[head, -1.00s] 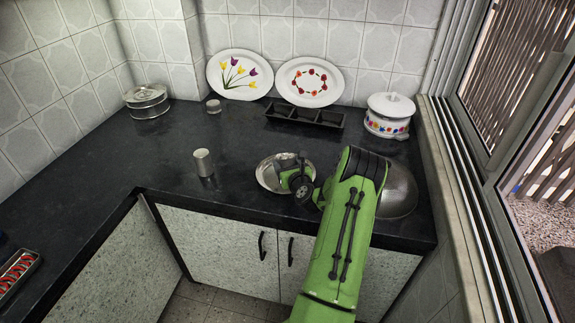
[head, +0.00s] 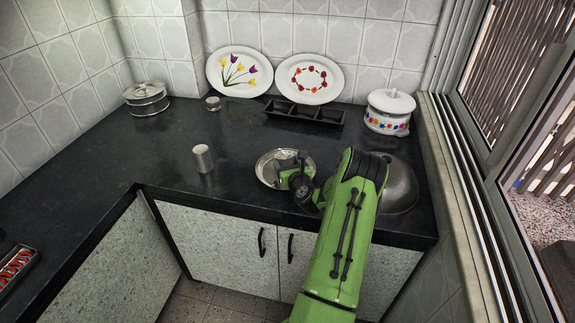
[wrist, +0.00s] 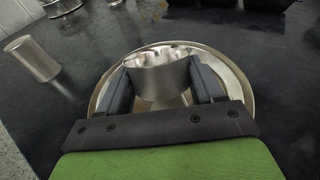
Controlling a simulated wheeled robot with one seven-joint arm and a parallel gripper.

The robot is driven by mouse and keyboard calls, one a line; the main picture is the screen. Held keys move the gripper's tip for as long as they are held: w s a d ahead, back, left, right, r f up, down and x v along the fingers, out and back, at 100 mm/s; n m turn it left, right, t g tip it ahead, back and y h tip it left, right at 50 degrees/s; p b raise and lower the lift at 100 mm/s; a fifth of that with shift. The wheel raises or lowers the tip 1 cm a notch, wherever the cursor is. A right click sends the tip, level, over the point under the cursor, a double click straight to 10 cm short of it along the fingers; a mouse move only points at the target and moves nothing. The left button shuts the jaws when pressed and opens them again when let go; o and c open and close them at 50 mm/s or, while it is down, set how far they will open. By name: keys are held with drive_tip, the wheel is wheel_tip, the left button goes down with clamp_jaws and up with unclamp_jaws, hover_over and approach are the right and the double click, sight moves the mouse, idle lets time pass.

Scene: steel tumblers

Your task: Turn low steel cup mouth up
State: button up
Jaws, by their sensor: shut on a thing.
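The low steel cup (wrist: 160,78) is between the two fingers of my gripper (wrist: 160,84) in the wrist view. It is over the round steel plate (wrist: 236,92), its near side facing the wrist camera. A shiny round end shows at its top; I cannot tell surely whether this is the open mouth. Whether the cup touches the plate is also unclear. In the head view my gripper (head: 298,172) is at the steel plate (head: 264,171) and hides most of the cup.
A tall steel tumbler (head: 203,159) stands left of the plate. A dark steel bowl (head: 402,188) is behind my arm at right. A small glass-like cup (head: 213,104), a black tray (head: 305,114) and a white pot (head: 389,113) stand farther back. The counter's middle is clear.

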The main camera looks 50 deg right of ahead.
drive_tip(key=shift+s+a+f, duration=0.15)
drive_tip(key=shift+a+f, duration=0.05)
drive_tip(key=shift+f, duration=0.25)
drive_tip(key=shift+s+a+f, duration=0.15)
drive_tip(key=shift+f, duration=0.3)
drive_tip(key=o, duration=1.4)
drive_tip(key=shift+w+f, duration=0.15)
drive_tip(key=shift+c, duration=0.2)
drive_tip(key=shift+w+d+f, duration=0.1)
drive_tip(key=shift+w+d, duration=0.1)
drive_tip(key=shift+d, duration=0.05)
drive_tip(key=shift+o, duration=0.4)
wheel_tip(320, 180, up, 9)
drive_tip(key=p, duration=0.7)
drive_tip(key=shift+d+f+p, duration=0.1)
drive_tip(key=shift+p, duration=0.2)
drive_tip(key=shift+f, duration=0.1)
